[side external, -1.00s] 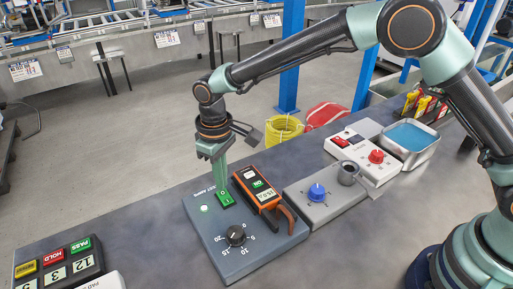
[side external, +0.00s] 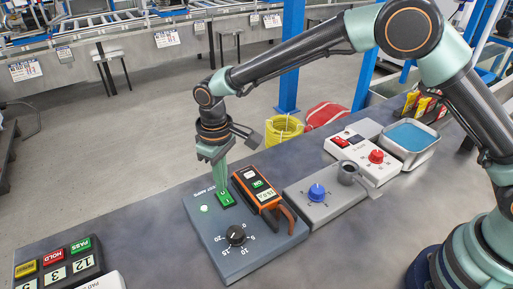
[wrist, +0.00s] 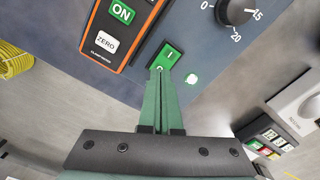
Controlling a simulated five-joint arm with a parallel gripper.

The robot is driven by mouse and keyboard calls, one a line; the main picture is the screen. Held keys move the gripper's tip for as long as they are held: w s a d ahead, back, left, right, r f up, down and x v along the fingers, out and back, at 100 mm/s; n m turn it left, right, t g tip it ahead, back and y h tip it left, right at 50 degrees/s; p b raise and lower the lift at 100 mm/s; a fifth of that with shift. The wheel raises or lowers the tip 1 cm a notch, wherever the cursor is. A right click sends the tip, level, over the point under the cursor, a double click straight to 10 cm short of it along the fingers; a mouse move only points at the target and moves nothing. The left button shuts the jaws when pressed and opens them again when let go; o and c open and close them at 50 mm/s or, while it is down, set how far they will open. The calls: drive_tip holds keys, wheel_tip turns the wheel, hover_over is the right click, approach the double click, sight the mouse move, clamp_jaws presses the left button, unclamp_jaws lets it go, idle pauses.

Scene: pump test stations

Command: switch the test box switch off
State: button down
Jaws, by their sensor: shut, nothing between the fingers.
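The test box (side external: 265,248) is a blue-grey panel on the bench with a black dial (side external: 236,235). Its green rocker switch (side external: 226,202) is near the far edge; it also shows in the wrist view (wrist: 171,54), with a line mark at its far end and a round mark near my fingertips. A pale round lamp (side external: 204,209) sits beside the switch. My gripper (side external: 221,187) points down, shut and empty, with its tips at the switch. In the wrist view the fingertips (wrist: 160,72) overlap the round-mark end. I cannot tell contact or how far the rocker is tilted.
An orange and black meter (side external: 259,189) lies right beside the switch. A grey box with a blue knob (side external: 317,192), a white box with a red knob (side external: 376,156) and a metal tray (side external: 427,150) stand further right. A button box (side external: 62,268) is at front left.

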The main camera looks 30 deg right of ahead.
sight(223, 193)
drive_tip(key=shift+f, duration=0.9)
idle(0.4)
drive_tip(key=shift+r, duration=3.55)
